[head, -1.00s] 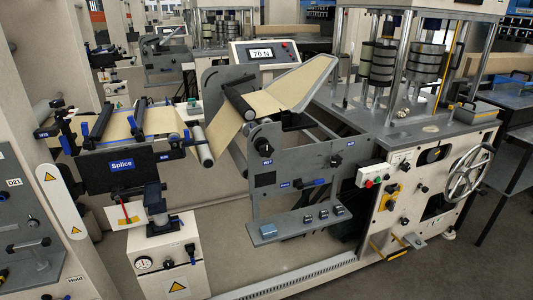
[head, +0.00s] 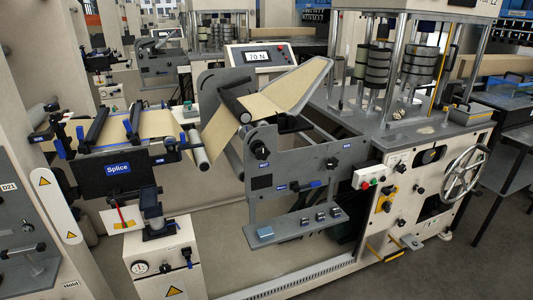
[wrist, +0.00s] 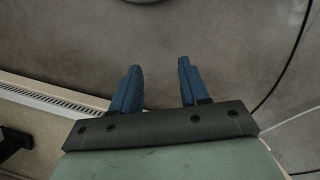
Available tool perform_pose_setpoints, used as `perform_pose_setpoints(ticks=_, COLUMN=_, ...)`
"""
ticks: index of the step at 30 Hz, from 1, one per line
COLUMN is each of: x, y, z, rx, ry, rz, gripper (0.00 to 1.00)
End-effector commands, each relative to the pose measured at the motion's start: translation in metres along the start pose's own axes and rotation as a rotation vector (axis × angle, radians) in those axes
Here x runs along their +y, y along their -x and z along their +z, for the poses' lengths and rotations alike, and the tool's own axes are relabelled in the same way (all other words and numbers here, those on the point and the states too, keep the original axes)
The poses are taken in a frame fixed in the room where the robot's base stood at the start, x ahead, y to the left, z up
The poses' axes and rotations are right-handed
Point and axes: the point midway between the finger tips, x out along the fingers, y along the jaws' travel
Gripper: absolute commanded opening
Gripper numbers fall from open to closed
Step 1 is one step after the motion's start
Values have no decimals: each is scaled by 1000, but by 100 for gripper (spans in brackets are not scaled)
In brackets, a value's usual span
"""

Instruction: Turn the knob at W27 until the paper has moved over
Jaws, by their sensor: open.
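A dark knob (head: 261,151) sits on the grey side plate of the paper stand, above a small blue label that seems to read W27, though it is too small to be sure. Another dark knob (head: 334,160) is to its right on the same plate. The brown paper (head: 222,125) runs from the splice table at left, over rollers, up to the sloped guide at right. My gripper (wrist: 158,67) shows only in the wrist view. Its two blue fingers are apart with nothing between them, over bare grey floor. It does not touch the knob.
The splice table (head: 90,174) stands left of the plate, and a grey ledge with small blocks (head: 293,230) sticks out below it. A red and green button box (head: 369,180) and a handwheel (head: 465,172) are at right. A dark cable (wrist: 290,60) lies on the floor.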

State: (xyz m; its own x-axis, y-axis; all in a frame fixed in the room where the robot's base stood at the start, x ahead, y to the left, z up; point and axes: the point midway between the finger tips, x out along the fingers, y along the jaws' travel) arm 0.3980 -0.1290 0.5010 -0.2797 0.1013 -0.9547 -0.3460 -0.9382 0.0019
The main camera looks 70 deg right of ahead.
Motion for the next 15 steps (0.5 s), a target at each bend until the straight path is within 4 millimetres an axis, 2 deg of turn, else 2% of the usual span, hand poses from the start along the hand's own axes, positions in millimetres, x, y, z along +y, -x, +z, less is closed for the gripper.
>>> perform_pose_setpoints(ticks=1, x=11, y=14, z=-17, rx=30, ry=-23, rz=-3, gripper=45)
perform_pose_setpoints(ticks=6, x=50, y=57, z=-58, rx=116, ry=-81, rz=18, gripper=45)
perform_pose_setpoints(ticks=11, x=97, y=101, z=-90, rx=191, ry=-130, rz=70, gripper=45)
perform_pose_setpoints(ticks=15, x=143, y=143, z=-112, rx=245, ry=-172, rz=138, gripper=45)
